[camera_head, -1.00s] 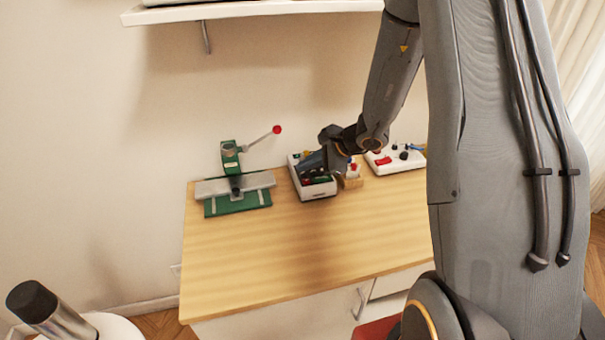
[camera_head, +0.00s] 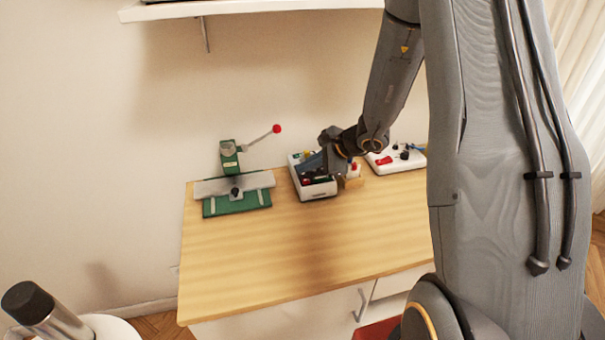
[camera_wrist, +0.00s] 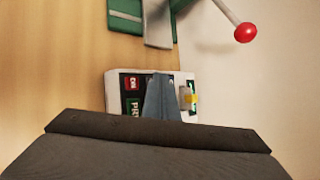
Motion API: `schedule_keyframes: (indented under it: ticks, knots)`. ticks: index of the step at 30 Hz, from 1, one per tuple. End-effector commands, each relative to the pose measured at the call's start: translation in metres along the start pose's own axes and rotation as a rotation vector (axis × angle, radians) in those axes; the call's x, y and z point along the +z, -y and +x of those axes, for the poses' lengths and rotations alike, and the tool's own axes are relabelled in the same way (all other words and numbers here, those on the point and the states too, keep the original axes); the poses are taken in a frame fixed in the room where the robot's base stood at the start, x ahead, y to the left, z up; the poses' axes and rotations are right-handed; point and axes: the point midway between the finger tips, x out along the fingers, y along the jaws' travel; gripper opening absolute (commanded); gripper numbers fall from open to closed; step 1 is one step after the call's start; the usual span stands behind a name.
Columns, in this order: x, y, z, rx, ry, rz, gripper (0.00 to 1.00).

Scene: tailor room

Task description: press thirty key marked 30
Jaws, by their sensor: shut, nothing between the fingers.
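A white box-shaped device (camera_head: 319,190) with a dark panel stands on the wooden table near the wall. In the wrist view this device (camera_wrist: 112,96) shows a red key with white marking, a green label, and a yellow part on its right. No key marked 30 can be read; my gripper hides the middle of the panel. My gripper (camera_wrist: 160,82) is shut and empty, its tips over the device's panel. In the head view my gripper (camera_head: 328,170) comes down over the device from the right. Contact cannot be told.
A green press (camera_head: 236,200) with a grey plate and a red-knobbed lever (camera_head: 277,129) stands left of the device. A small wooden holder (camera_head: 352,183) and a white panel with red and black parts (camera_head: 395,160) stand to the right. The front of the table (camera_head: 290,255) is clear.

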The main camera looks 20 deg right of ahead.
Motion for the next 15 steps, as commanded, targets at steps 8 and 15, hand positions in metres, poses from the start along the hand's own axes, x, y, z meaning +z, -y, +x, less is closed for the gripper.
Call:
schedule_keyframes:
  ticks: [8,15]
  knots:
    - [0.0003,0.0000,-0.0006,0.001,-0.001,0.000,0.00]
    - [0.0056,0.0051,-0.0078,0.001,-0.001,0.000,0.00]
